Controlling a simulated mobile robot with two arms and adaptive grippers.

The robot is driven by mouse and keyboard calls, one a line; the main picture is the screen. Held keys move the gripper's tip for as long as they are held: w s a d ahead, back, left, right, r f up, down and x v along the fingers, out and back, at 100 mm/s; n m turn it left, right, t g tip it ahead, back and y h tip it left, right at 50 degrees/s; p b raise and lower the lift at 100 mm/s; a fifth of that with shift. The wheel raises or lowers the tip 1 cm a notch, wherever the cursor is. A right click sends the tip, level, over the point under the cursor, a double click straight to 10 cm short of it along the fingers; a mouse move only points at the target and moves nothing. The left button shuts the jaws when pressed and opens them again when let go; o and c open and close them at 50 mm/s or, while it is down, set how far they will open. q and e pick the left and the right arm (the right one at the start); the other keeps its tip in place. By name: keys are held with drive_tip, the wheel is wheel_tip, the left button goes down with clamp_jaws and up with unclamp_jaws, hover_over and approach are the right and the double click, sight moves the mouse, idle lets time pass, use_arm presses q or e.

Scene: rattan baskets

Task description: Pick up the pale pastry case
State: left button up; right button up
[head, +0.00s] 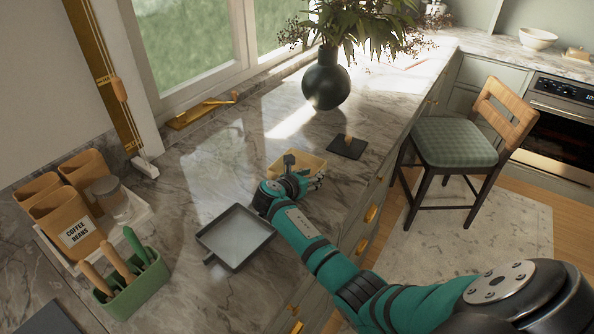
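A pale yellow, shallow rectangular container (313,163), possibly the pastry case, sits on the marble counter near the middle of the head view. My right arm comes in from the lower right, and my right gripper (317,181) is at the container's near side. The wrist and gripper hide part of the container. I cannot tell whether the fingers touch it, or whether they are open or shut. My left gripper is not in view.
A grey square pan (236,238) lies left of my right forearm. A dark square board (346,147) and a dark vase (326,82) stand beyond. Brown canisters (75,233) and a green caddy (134,290) are at left. A stool (455,143) stands beside the counter.

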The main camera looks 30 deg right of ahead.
drive_tip(key=x, duration=0.3)
drive_tip(key=shift+d+f, duration=0.1)
drive_tip(key=shift+d, duration=0.05)
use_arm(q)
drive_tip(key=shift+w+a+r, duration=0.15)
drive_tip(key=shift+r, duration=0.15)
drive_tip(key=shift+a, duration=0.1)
use_arm(e)
drive_tip(key=shift+c, duration=0.3)
clamp_jaws()
drive_tip(key=shift+r, duration=0.5)
drive_tip(key=r, duration=0.2)
drive_tip(key=shift+s+a+r+b, duration=0.2)
drive_tip(key=shift+a+r+b, duration=0.1)
drive_tip(key=shift+a+b, duration=0.1)
use_arm(q)
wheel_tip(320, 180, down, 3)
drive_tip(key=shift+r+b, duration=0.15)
drive_tip(key=shift+b, duration=0.75)
use_arm(e)
drive_tip(key=s+a, duration=0.3)
drive_tip(key=a, duration=0.1)
drive_tip(key=s+a+r, duration=0.1)
drive_tip(key=s+a, duration=0.2)
drive_tip(key=a, duration=0.1)
drive_tip(key=s+a, duration=0.3)
drive_tip(key=a, duration=0.1)
drive_tip(key=shift+s+a+r, duration=0.1)
drive_tip(key=shift+s+r, duration=0.05)
drive_tip(key=shift+r, duration=0.15)
